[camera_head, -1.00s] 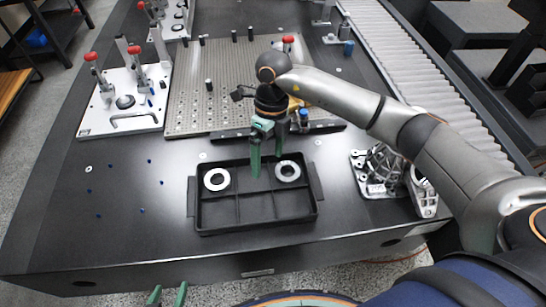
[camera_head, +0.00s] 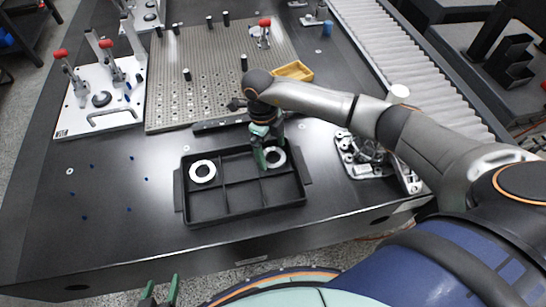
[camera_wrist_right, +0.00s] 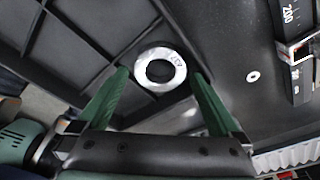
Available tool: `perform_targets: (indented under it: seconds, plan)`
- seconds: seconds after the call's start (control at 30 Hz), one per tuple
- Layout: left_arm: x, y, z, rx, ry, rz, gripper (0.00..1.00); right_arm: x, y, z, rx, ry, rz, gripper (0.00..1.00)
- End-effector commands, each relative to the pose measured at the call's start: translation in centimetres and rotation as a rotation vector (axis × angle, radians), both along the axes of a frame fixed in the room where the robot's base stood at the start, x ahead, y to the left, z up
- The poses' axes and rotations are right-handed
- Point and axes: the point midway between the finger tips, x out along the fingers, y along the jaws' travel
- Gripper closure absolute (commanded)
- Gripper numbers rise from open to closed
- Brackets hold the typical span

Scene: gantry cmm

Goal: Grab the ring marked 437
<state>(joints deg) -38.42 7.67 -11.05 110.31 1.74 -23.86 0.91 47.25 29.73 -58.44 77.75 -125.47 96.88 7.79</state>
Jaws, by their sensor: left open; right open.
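A pale metal ring (camera_head: 281,158) lies in the back right compartment of the black tray (camera_head: 246,213). In the right wrist view this ring (camera_wrist_right: 143,76) carries a small dark marking that seems to read 437. My right gripper (camera_head: 267,157) is open above it and partly hides it in the head view. In the wrist view the open right fingertips (camera_wrist_right: 160,74) are on either side of the ring, not closed on it. A second pale ring (camera_head: 193,174) lies in the back left compartment; its marking is unreadable. My left gripper (camera_head: 160,291) is open and empty at the bottom edge.
The tray has low walls and dividers. A perforated plate (camera_head: 200,95) with pegs and a white clamp board (camera_head: 75,122) stand behind it. A metal casting (camera_head: 358,160) sits to the right, beside a roller conveyor (camera_head: 400,60). The table left of the tray is mostly clear.

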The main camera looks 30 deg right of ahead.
Motion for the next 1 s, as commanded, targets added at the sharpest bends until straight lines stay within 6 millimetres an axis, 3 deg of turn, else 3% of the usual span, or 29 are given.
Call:
perform_targets:
  seconds: [0.13, 0.4, 1.0]
  plan:
    - [-0.01, 0.06, -0.05, 0.001, 0.000, 0.001, 0.34, -0.18, -0.07, -1.49, 0.002, -0.001, 0.000, 0.00]
    - [-0.01, 0.03, -0.02, 0.000, -0.001, 0.001, 0.34, -0.17, -0.11, -1.66, 0.002, -0.003, 0.000, 0.02]
    - [0.02, -0.20, 0.14, -0.004, -0.003, -0.003, 0.34, -0.16, -0.12, -1.61, 0.002, -0.003, 0.000, 0.70]
